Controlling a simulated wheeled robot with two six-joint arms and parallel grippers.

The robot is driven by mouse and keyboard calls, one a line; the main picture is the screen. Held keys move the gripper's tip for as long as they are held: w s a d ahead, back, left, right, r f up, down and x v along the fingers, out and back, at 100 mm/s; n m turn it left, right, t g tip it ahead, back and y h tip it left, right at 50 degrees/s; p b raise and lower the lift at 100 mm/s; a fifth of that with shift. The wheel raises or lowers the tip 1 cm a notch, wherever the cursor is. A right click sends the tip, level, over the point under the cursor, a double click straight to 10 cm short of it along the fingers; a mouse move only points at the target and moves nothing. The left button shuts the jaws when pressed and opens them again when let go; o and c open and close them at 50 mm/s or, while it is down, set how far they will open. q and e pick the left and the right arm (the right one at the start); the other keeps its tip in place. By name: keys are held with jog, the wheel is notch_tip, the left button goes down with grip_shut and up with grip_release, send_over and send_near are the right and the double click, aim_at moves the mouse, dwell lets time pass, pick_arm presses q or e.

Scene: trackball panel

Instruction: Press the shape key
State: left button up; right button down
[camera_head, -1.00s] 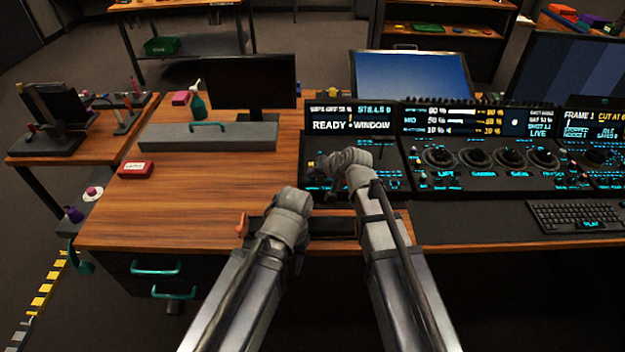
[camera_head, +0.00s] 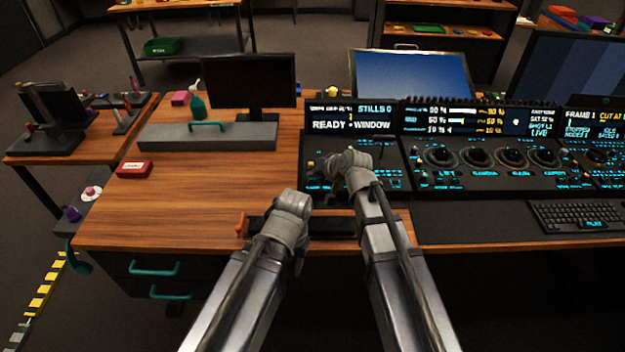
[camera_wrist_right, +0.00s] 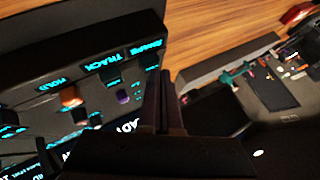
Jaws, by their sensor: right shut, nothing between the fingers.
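The trackball panel (camera_head: 388,185) is the dark left section of the console, with lit cyan labels. In the right wrist view its keys show beside the fingers: an orange key (camera_wrist_right: 70,97) near the HOLD label, a dark key (camera_wrist_right: 111,76) by TRACK, and a small purple key (camera_wrist_right: 122,97). I cannot surely read which key is marked shape. My right gripper (camera_head: 325,172) is over the panel's left part, shut and empty; its fingers (camera_wrist_right: 166,100) also show in the wrist view. Contact with a key cannot be told. My left gripper (camera_head: 292,208) is near the desk's front edge, its fingers hidden.
The panel's screen (camera_head: 350,118) reads READY and WINDOW. Dials (camera_head: 475,157) and a keyboard (camera_head: 575,217) lie to the right. A red box (camera_head: 134,168) and a grey case (camera_head: 208,136) with a teal handle are on the left; the wooden desk (camera_head: 200,200) between is mostly clear.

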aim_at(314, 185)
jog(key=shift+f+b, duration=0.3)
jog(key=shift+f, duration=0.1)
jog(key=shift+r, duration=0.1)
dwell(0.4)
jog(key=shift+r+p, duration=0.9)
jog(key=shift+p, duration=0.1)
notch_tip(314, 185, up, 5)
jog(key=p, duration=0.5)
dwell(0.4)
